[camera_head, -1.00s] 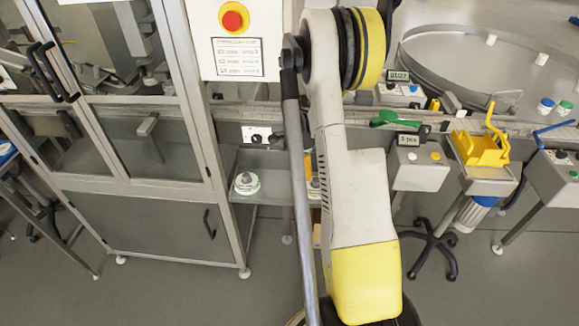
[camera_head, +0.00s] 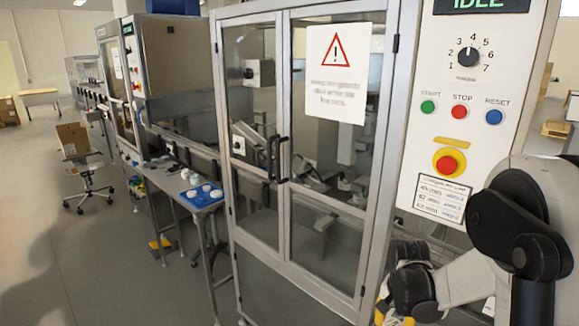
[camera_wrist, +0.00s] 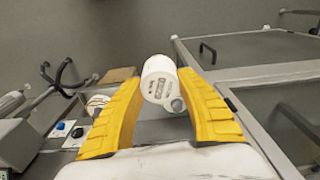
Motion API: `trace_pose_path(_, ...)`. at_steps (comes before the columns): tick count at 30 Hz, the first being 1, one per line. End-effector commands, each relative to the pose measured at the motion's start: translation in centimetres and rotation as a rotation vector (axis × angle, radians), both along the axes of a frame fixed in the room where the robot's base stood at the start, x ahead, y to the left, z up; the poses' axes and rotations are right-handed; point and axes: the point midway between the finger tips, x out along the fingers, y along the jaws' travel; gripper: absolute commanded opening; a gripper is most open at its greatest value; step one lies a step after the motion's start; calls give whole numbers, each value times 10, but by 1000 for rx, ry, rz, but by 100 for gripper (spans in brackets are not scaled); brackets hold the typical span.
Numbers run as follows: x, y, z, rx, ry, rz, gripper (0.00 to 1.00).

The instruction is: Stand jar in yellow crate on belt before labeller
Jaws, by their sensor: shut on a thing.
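In the wrist view the two yellow fingers of my gripper (camera_wrist: 160,78) are shut on a white jar (camera_wrist: 157,70). The jar is a short white cylinder with grey print on it, too small to read. A small round pale piece shows just below it, and I cannot tell whether it belongs to the jar. In the head view my arm fills the lower right, and the gripper and jar are not clearly visible. I cannot make out a yellow crate or surely identify the labeller.
A glass-doored machine (camera_head: 300,45) with a control panel (camera_head: 477,75) stands close by. A chair (camera_head: 78,150) stands farther left. Open floor lies at the lower left.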

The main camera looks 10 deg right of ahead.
Motion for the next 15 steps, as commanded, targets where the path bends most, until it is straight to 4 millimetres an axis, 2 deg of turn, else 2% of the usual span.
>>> trace_pose_path(1,-1,30,5,-1,-3,145,5)
trace_pose_path(3,-3,64,11,-4,-8,340,5)
trace_pose_path(6,-9,102,17,-6,-15,562,5)
trace_pose_path(10,-16,130,21,-12,-21,738,5)
trace_pose_path(15,-18,140,23,-14,-24,804,5)
